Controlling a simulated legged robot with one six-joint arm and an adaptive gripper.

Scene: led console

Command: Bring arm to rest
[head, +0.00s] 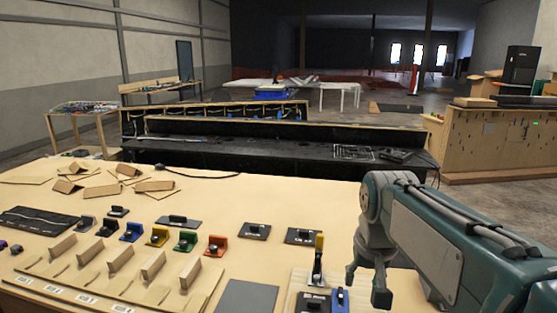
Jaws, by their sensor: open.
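My gripper (366,282) is at the end of my teal and grey arm at the right of the head view. Its fingers point down and are apart, with nothing seen between them. It hangs near the right part of the wooden console (255,205). A tall dark lever with a yellow top (319,256) stands just left of the gripper. A small blue part (339,299) is below and left of the fingers. I cannot tell the exact gap between fingers and console.
Wooden dividers (120,257) stand in front. A black workbench (270,158) lies behind. The console's middle back is clear.

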